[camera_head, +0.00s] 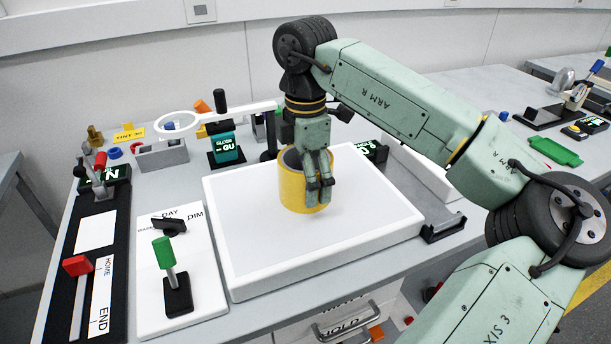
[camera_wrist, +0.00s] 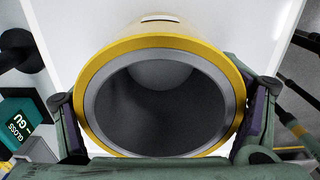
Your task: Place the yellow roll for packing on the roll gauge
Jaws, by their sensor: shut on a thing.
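The yellow roll (camera_head: 293,190) is a wide ring with a grey inner core, standing upright at the white panel. My gripper (camera_head: 320,186) points down and is shut on the roll. In the wrist view the roll's yellow rim (camera_wrist: 160,43) sits between the two fingers, one at each side, with its open end toward the camera. I cannot tell whether the roll's base touches the panel or is slightly above it. I cannot make out for sure which fixture is the roll gauge; a black bracket (camera_head: 444,231) stands at the panel's right edge.
The white panel (camera_head: 262,262) is otherwise bare. Left of it are a green-handled lever (camera_head: 164,254) and a red-knobbed slider (camera_head: 77,265). Behind stand a ring magnifier (camera_head: 178,122) and a teal gloss meter (camera_head: 225,149). My arm covers part of the right side.

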